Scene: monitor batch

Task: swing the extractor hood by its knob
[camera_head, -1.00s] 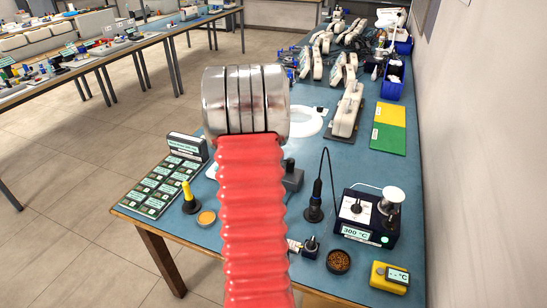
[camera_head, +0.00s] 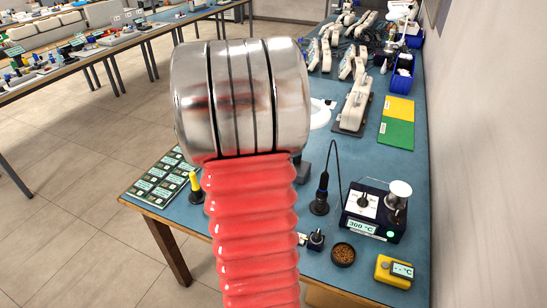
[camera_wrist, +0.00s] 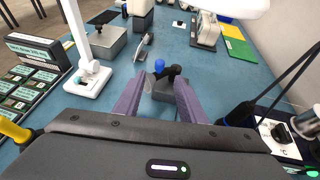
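My gripper (camera_wrist: 157,84) shows in the wrist view with two purple fingers spread apart and nothing held between them. A white rounded shape (camera_wrist: 235,6), likely part of the extractor hood, crosses the top edge of the wrist view, ahead of my fingers and right of them. A white base with a thin post (camera_wrist: 88,76) stands to the left. In the head view a white ring-like part (camera_head: 320,114) shows beside my arm, partly hidden by it. I cannot make out the hood's knob for certain. In the head view my arm hides the gripper.
A grey block (camera_wrist: 166,90) with blue and black knobs is beyond and between the fingertips. A soldering station (camera_head: 372,212), an iron holder (camera_head: 320,200), a brown bowl (camera_head: 342,254) and a yellow meter (camera_head: 393,271) stand at the right. A wall borders the right side.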

